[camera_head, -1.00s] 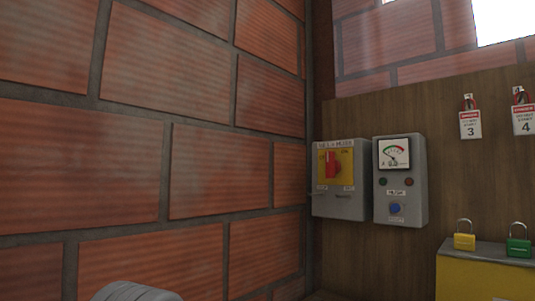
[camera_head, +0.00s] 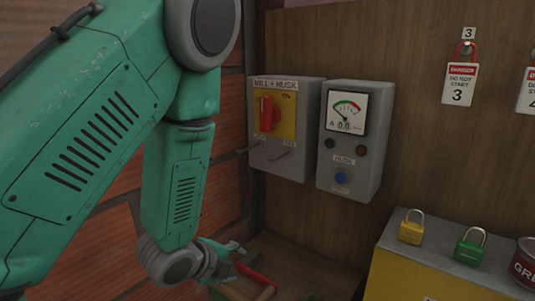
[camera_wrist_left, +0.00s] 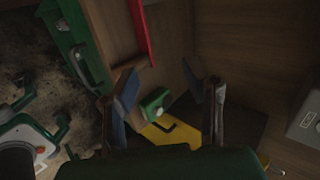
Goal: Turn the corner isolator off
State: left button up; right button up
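The corner isolator (camera_head: 285,155) is a grey box labelled "MILL + HUSK" on the wooden board beside the brick wall. Its red rotary handle (camera_head: 266,113) stands about upright on a yellow plate; the small position labels are hard to read. My left gripper (camera_head: 238,253) is below the isolator and apart from it. In the left wrist view the fingers of my left gripper (camera_wrist_left: 166,92) are spread with nothing between them. The isolator's handle cannot be made out in that view. My right gripper cannot be made out in either view.
A grey meter box (camera_head: 352,150) with a blue button stands just right of the isolator. A yellow padlock (camera_head: 411,232), a green padlock (camera_head: 469,250) and a tin (camera_head: 525,265) sit on a yellow cabinet (camera_head: 410,278). A red bar (camera_wrist_left: 140,28) lies near my left gripper.

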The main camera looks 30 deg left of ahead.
pick_arm(q)
jog(key=w+r+m+t, duration=0.2)
jog(key=w+r+m, duration=0.15)
jog(key=r, duration=0.45)
jog(key=m+t+h, duration=0.1)
jog(key=m+t, duration=0.6)
jog(key=m, duration=0.8)
send_near(261, 106)
jog(key=w, duration=0.5)
jog(key=w+p, duration=0.1)
jog(key=w, duration=0.3)
jog(key=shift+w+d+r, duration=0.15)
jog(key=shift+w+d, duration=0.05)
jog(key=shift+w, duration=0.2)
jog(key=shift+w+a+p, duration=0.15)
jog(key=shift+w+p, duration=0.15)
jog(key=shift+w, duration=0.3)
jog(key=shift+d, duration=0.2)
pick_arm(e)
jog(key=shift+s+a+r, duration=0.1)
jog(key=shift+a+r, duration=0.1)
jog(key=shift+r, duration=0.65)
pick_arm(q)
jog(key=shift+d, duration=0.1)
